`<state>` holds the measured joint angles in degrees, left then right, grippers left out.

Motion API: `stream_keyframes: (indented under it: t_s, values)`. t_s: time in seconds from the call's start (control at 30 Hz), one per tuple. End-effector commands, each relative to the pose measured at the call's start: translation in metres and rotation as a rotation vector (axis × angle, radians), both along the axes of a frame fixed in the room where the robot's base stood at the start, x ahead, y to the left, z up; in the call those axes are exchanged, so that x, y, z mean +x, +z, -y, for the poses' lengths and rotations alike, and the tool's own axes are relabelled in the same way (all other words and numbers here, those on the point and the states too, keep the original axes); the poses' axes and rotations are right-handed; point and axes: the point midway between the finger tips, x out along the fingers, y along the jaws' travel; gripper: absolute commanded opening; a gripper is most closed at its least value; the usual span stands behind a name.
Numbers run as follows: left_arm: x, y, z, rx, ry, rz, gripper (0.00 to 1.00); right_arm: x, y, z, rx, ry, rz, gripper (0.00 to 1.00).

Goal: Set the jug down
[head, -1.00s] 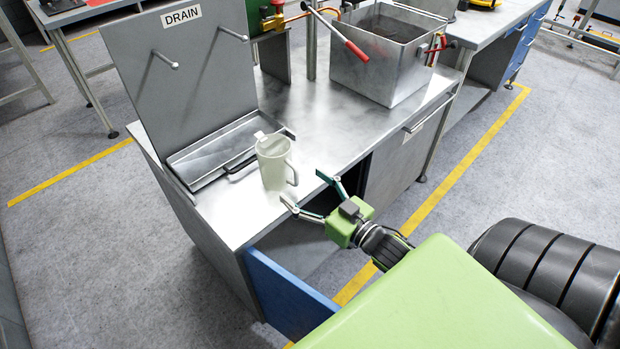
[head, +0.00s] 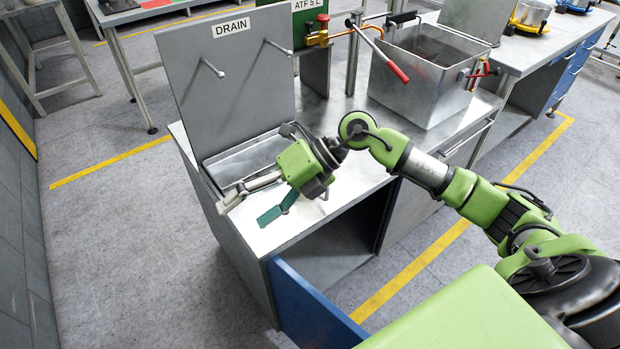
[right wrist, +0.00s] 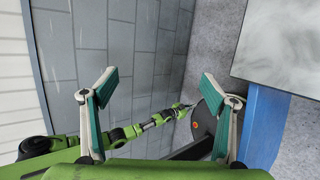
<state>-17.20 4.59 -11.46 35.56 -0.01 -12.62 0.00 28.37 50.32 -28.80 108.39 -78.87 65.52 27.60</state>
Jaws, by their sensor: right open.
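The jug cannot be made out now. In the head view my right gripper's body and wrist cover the bench area where the jug stood a second ago. My right gripper (head: 246,208) is open above the front left part of the metal bench (head: 352,180), tilted with its fingers towards the lower left. In the right wrist view the two green-padded fingers of the right gripper (right wrist: 156,98) are wide apart with nothing between them.
The drain panel (head: 246,75) with two pegs stands behind the shallow drain tray (head: 240,165). A metal tank (head: 420,85) stands further right, near a red-handled lever (head: 390,62). A blue door (head: 313,310) hangs open at the bench front. The floor at left is clear.

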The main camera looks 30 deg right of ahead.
Motion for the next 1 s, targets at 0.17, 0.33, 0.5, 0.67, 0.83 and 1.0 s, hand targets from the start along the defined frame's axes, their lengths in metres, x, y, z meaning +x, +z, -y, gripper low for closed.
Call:
stream_keyframes:
  t_s: [0.17,0.33,0.5,0.67,0.83,1.0]
  values:
    - [0.0,0.004,0.0,0.0,0.0,0.0,0.0,0.04,-0.007,0.102,-0.526,0.004,0.168,0.78]
    - [0.0,0.006,0.0,0.0,0.0,0.0,0.0,0.063,0.012,0.184,-0.841,-0.064,0.229,0.78]
    - [0.0,0.007,0.0,0.0,0.0,0.0,0.0,0.071,0.019,0.214,-0.946,-0.099,0.242,0.78]
    - [0.0,0.011,0.0,0.0,0.0,0.0,0.0,0.08,-0.005,0.212,-0.949,-0.096,0.238,0.78]
    - [0.0,0.015,0.0,0.0,0.0,0.0,0.0,0.093,-0.036,0.21,-0.946,-0.098,0.24,0.78]
    - [0.0,0.017,0.0,0.0,0.0,0.0,0.0,0.101,-0.054,0.209,-0.947,-0.097,0.243,0.78]
